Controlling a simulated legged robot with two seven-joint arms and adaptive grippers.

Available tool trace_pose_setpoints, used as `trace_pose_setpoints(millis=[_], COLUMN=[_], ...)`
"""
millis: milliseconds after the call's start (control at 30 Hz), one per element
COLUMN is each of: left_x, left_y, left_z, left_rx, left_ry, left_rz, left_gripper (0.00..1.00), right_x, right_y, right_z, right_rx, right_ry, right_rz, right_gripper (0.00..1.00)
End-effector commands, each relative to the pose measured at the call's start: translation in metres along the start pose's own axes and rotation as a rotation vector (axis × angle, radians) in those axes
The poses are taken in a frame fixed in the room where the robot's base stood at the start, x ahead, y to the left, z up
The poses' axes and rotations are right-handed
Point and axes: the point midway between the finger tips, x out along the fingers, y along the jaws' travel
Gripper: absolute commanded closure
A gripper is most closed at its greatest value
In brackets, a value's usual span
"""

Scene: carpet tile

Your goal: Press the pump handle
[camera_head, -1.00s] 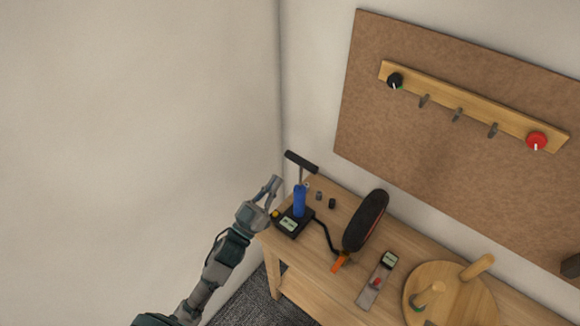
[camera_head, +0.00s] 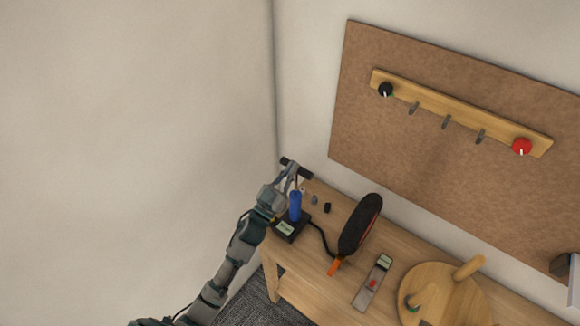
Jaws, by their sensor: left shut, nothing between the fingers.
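The pump has a blue cylinder (camera_head: 295,207) on a black base (camera_head: 291,228) with a small display, at the left end of the wooden table. Its black T-shaped handle (camera_head: 303,172) stands above the cylinder and is partly covered by my left gripper. My left gripper (camera_head: 292,169) is shut and empty, with its fingertips at the left part of the handle. I cannot tell whether they touch it. A black hose runs from the base to the right. My right gripper is not in view.
A grey device (camera_head: 373,283) and a round wooden board with pegs (camera_head: 440,297) lie further right. A brown pegboard (camera_head: 440,130) with a knob rail hangs behind. Two small dark caps lie near the pump.

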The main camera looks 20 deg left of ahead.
Motion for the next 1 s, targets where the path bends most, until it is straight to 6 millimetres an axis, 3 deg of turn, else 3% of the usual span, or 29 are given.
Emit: trace_pose_setpoints(millis=[333, 600, 800, 1000], left_x=[-0.004, -0.042, -0.058, -0.062], left_y=[0.0, -0.001, -0.001, -0.001], left_z=[0.008, 0.08, 0.11, 0.117], left_rx=[-0.001, -0.002, -0.002, 0.0], left_ry=[-0.002, -0.011, -0.012, -0.012], left_rz=[-0.001, -0.003, -0.003, -0.003], left_gripper=[1.0, 1.0, 1.0, 1.0], right_x=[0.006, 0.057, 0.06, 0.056], right_y=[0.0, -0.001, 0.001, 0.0], right_z=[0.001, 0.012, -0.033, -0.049], right_rx=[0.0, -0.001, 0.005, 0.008], right_ry=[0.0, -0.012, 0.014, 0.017], right_rz=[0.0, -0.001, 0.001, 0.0], right_gripper=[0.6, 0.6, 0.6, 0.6])
